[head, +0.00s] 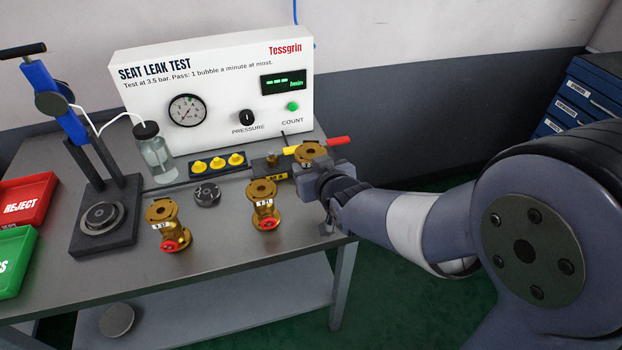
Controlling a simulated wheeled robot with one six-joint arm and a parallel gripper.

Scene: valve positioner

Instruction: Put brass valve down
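A brass valve (310,152) is at my gripper (312,174), near the right end of the bench. Only its round top flange shows clearly; its body is mostly hidden behind my gripper. My gripper appears shut on this valve, though the fingertips are hard to make out. It looks slightly raised, but any gap beneath is hidden. Another brass valve (264,205) with a white tag and red handwheel stands upright at the front right of the bench. A third, similar brass valve (168,225) stands upright further left.
A dark test fixture (270,166) with yellow and red levers lies just behind the valves. A tray of yellow caps (217,163) and a small dark disc (207,194) are left of it. The white leak tester (215,85) stands behind. A press (103,225) and red reject bin (24,199) are left.

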